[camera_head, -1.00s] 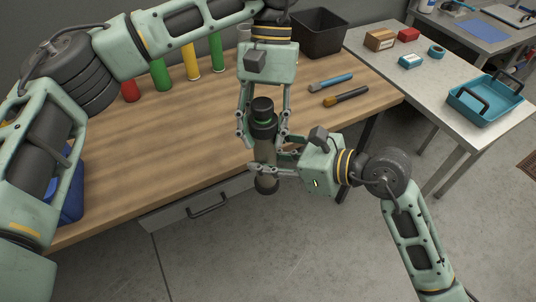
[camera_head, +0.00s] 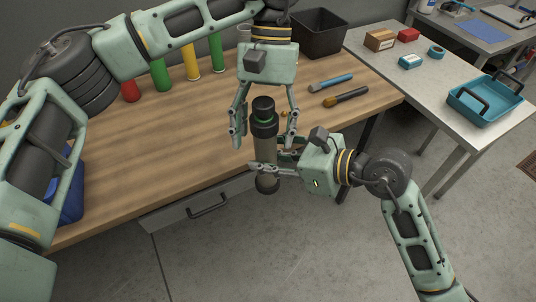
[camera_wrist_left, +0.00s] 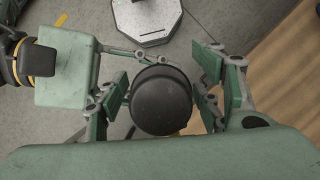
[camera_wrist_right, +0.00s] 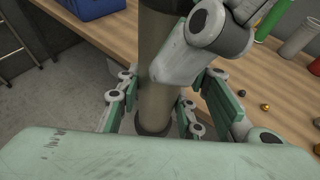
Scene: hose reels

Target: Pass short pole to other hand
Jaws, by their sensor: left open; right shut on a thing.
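The short pole (camera_head: 264,151) is upright, grey-brown with a black cap on top and a dark round lower end. My right gripper (camera_head: 270,172) is shut on its lower part, coming in from the right; the right wrist view shows the pole (camera_wrist_right: 156,100) between its fingers. My left gripper (camera_head: 265,130) points down from above with its fingers spread either side of the pole's top, apart from it. In the left wrist view the black cap (camera_wrist_left: 160,100) sits between the open green finger pads.
The wooden workbench (camera_head: 190,130) carries red, green and yellow tubes (camera_head: 160,75), a blue tool (camera_head: 330,82), a brush (camera_head: 346,96) and a black bin (camera_head: 318,35). A grey side table (camera_head: 425,80) holds boxes and a blue tray (camera_head: 484,100). Small balls lie near the pole.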

